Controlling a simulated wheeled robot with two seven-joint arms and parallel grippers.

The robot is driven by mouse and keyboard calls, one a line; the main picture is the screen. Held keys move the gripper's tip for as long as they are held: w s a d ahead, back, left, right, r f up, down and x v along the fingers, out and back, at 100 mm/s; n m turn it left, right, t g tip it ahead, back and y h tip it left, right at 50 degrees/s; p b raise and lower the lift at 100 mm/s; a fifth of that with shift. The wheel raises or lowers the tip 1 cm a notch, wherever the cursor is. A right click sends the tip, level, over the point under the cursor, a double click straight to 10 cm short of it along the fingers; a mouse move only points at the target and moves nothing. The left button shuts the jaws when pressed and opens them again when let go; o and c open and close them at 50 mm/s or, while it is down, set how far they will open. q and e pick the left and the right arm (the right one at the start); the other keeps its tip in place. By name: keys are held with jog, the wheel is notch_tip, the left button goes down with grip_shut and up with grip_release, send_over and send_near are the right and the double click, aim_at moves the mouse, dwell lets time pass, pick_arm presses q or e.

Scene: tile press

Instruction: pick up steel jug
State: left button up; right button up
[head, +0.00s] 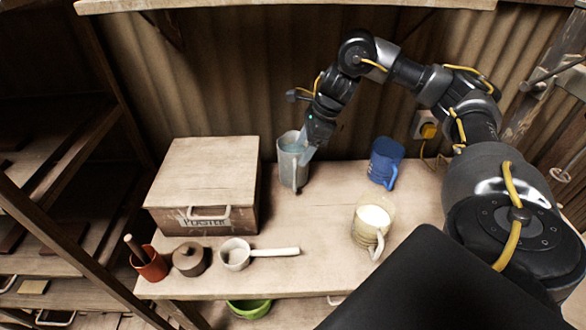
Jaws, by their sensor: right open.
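The steel jug (291,167) is a tall grey metal vessel. It stands upright at the back of the wooden bench, just right of the plaster box, with its handle toward the front. My right gripper (306,152) comes down from above and is at the jug's upper right rim. The gripper is open. Its fingertips overlap the jug in the picture, so I cannot tell whether they touch it. My left gripper is not in view.
A wooden box labelled plaster (205,185) stands close left of the jug. A blue jug (385,162) and a cream jug with white contents (372,222) stand to the right. A white ladle (238,254), lidded brown pot (190,259) and red cup (150,266) line the front edge.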

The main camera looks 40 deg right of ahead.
aim_at(294, 166)
jog(key=shift+x, duration=1.25)
jog(key=shift+s+x, duration=0.15)
jog(key=shift+x, duration=1.2)
jog(key=shift+s+x, duration=0.2)
jog(key=shift+x, duration=1.15)
jog(key=shift+f, duration=0.1)
jog(key=c, duration=1.3)
jog(key=shift+w+d, duration=0.1)
jog(key=shift+c, duration=0.8)
jog(key=shift+r, duration=0.3)
